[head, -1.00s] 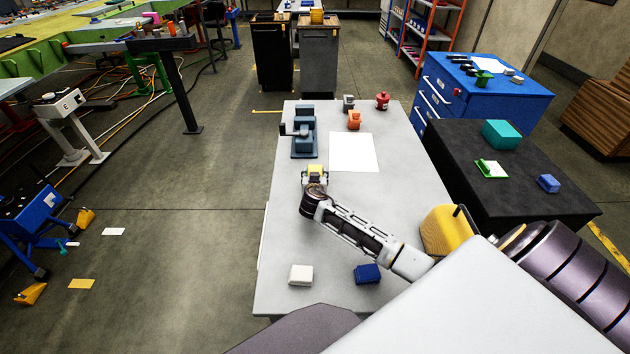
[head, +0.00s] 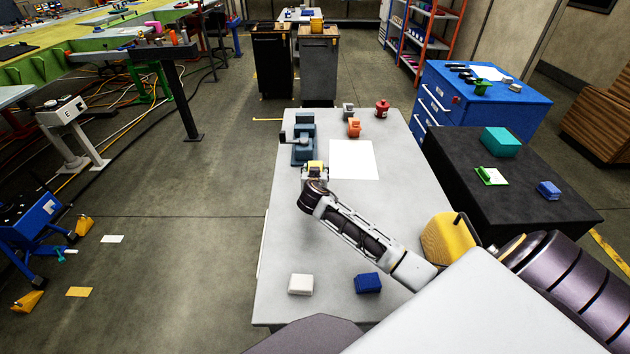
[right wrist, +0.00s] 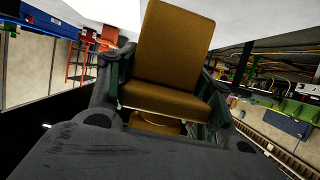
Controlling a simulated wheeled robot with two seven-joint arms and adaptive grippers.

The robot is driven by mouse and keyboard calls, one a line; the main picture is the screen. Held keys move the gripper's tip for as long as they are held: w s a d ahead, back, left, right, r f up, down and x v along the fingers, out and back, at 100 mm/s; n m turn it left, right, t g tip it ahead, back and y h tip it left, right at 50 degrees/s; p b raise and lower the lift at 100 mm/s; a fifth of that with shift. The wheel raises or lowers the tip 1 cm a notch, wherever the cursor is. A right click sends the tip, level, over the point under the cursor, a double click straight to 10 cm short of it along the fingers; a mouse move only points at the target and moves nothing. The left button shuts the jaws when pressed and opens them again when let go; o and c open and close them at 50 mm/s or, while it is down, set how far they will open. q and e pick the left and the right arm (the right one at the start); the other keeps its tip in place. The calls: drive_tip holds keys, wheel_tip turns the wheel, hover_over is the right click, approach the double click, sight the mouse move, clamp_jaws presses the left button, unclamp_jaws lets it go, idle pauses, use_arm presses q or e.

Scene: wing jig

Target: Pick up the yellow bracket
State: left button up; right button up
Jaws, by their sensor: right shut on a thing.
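The yellow bracket (head: 315,167) is between the fingers of my right gripper (head: 314,174), over the light grey table just in front of the blue-grey vise. In the right wrist view the bracket (right wrist: 170,45) shows as a large brownish-yellow angled piece. The dark fingers of the gripper (right wrist: 165,95) close on it from both sides. Its lower part is partly hidden by the gripper. From the head view I cannot tell exactly how high it is above the table. My left gripper is not in view.
The vise (head: 304,145) stands close beyond the bracket. White paper (head: 354,160) lies to its right, with an orange part (head: 354,128) and a red part (head: 382,108) behind. A white block (head: 301,285) and blue block (head: 368,283) lie near the front. The table's left middle is clear.

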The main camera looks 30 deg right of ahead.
drive_tip(key=shift+r, duration=2.25)
